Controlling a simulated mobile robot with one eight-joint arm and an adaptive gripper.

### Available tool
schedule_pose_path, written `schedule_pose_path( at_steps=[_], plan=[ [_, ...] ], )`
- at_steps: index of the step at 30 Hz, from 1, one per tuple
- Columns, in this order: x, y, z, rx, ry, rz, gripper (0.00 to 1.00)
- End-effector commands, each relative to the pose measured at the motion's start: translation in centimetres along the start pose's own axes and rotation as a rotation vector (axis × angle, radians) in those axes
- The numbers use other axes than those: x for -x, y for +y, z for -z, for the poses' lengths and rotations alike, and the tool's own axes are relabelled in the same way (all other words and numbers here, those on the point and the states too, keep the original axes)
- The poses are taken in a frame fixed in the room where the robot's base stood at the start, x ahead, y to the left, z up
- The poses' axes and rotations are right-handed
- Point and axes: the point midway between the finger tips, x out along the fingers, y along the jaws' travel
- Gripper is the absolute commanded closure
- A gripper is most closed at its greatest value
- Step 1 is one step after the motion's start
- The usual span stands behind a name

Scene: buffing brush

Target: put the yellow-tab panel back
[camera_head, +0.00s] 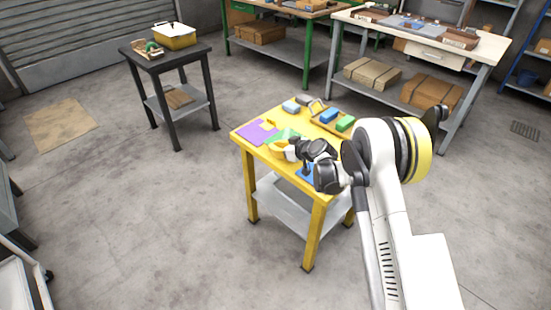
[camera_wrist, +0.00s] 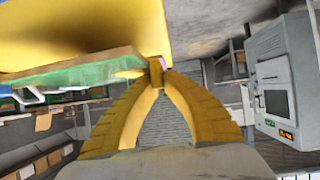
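A flat purple panel (camera_head: 252,132) lies at the left end of the yellow table. A small yellow piece (camera_head: 271,122), perhaps the tab, is at its right edge. A flat green piece (camera_head: 285,134) lies beside it and fills part of the wrist view (camera_wrist: 70,72). My gripper (camera_head: 272,147) is low over the table's front edge, beside the purple and green pieces. In the wrist view my yellow fingers (camera_wrist: 157,66) meet at their tips. I see nothing clearly held between them. A small yellow bit (camera_wrist: 128,73) shows beside the tips.
The yellow table (camera_head: 249,165) also bears a tray (camera_head: 343,133) with a blue block (camera_head: 329,115) and a green block (camera_head: 345,123). A dark side table (camera_head: 190,51) stands back left. Open floor lies left of the yellow table.

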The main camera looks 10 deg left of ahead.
Motion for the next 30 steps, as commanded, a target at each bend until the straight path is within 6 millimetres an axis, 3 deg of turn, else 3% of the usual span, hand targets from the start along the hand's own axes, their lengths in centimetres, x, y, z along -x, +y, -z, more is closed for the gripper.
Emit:
schedule_pose_path(
  at_steps=[9,20,22,23,30],
  plan=[
    [-2.0,-0.2,-3.5,-0.001,0.0,-0.001,1.0],
    [-2.1,-0.2,-3.7,-0.001,0.0,-0.001,1.0],
    [-2.1,-0.2,-3.7,-0.001,0.0,-0.001,0.77],
    [-2.1,-0.2,-3.7,-0.001,0.0,-0.001,0.73],
    [-2.1,-0.2,-3.7,-0.001,0.0,-0.001,0.73]
  ],
)
